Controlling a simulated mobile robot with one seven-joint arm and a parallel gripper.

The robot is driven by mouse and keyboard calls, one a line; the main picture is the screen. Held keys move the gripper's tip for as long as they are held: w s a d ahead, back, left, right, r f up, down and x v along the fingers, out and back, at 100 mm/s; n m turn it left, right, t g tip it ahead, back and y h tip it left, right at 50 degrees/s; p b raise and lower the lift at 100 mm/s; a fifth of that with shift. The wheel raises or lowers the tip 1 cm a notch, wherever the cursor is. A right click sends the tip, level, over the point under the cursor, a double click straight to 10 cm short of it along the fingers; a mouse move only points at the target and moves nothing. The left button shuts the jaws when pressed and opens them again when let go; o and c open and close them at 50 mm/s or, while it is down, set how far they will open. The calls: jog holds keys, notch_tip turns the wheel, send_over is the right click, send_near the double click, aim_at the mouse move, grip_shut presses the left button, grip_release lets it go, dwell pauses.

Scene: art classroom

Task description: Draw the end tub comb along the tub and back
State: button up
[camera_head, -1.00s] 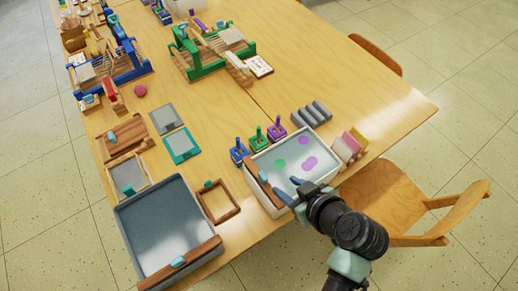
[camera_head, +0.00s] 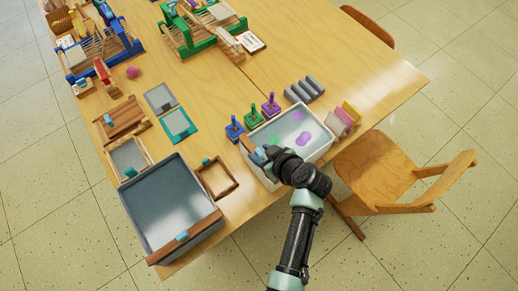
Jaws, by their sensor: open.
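A white tub (camera_head: 328,147) with pale liquid and green and purple colour spots stands near the table's front edge. A wooden comb (camera_head: 247,143) lies across its left end, with a blue grip on it. My gripper (camera_head: 266,154) is open over this left end, close to the comb's blue grip. My wrist hides the front part of the comb, and I cannot tell if the fingers touch the grip. A larger grey tub (camera_head: 133,213) stands at left, with a wooden comb (camera_head: 205,232) with a blue grip across its front end.
Three stamp-like tools, blue (camera_head: 234,129), green (camera_head: 253,117) and purple (camera_head: 271,106), stand behind the white tub. Grey bars (camera_head: 305,90) lie behind it. An empty wooden frame (camera_head: 217,179) lies between the tubs. A chair (camera_head: 382,170) stands at right.

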jog(key=shift+x, duration=0.9)
grip_shut()
dwell(0.9)
